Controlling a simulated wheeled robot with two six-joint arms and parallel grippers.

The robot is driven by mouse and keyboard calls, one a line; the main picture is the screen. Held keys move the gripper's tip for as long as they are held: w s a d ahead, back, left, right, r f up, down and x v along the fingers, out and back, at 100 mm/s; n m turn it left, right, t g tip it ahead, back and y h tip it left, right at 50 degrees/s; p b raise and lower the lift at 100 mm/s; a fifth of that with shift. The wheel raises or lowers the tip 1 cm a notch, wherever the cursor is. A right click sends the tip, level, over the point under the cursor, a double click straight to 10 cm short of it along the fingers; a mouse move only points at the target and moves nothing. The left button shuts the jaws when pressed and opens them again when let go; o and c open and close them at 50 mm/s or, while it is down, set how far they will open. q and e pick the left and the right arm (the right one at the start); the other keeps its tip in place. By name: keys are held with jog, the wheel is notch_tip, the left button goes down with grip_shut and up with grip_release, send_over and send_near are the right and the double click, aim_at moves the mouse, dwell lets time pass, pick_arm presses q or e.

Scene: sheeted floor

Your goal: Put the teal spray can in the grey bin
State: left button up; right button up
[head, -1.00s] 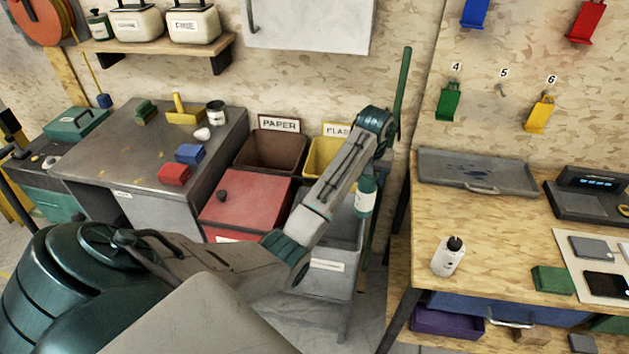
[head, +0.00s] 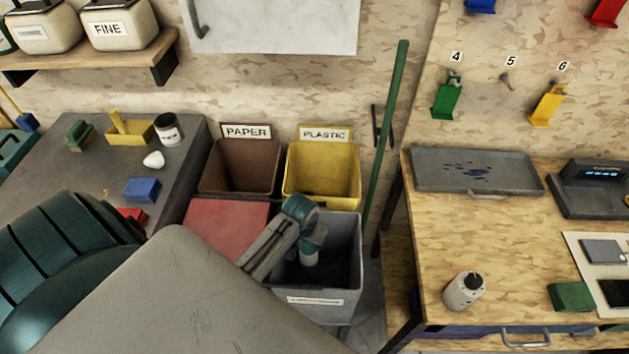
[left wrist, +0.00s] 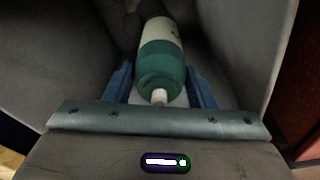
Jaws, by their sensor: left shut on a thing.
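The teal spray can (left wrist: 161,66), with a pale label band and a white tip, is between the blue fingers of my left gripper (left wrist: 160,88) in the left wrist view. The gripper is shut on it. In the head view, my left gripper (head: 309,246) reaches down into the mouth of the grey bin (head: 349,283). Only a small part of the can (head: 309,258) shows there, below the gripper and inside the bin's opening. The bin's grey walls surround the can in the wrist view. My right gripper is out of view.
A brown PAPER bin (head: 240,167) and a yellow PLASTIC bin (head: 321,176) stand behind the grey bin. A red lidded bin (head: 222,228) is on its left.

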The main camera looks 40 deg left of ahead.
aim_at(308, 258)
pick_arm(q)
jog(key=f, duration=0.5)
jog(key=shift+s+d+p, duration=0.25)
jog(key=shift+p, duration=0.1)
jog(key=shift+f, duration=0.4)
notch_tip(308, 258, down, 3)
jog(key=shift+a+f, duration=0.1)
jog(key=shift+f, duration=0.35)
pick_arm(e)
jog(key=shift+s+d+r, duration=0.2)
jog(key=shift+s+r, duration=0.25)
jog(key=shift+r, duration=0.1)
pick_arm(q)
jog(key=shift+f, duration=0.15)
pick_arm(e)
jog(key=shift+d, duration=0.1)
pick_arm(q)
jog(key=o, duration=1.1)
jog(key=shift+o, duration=1)
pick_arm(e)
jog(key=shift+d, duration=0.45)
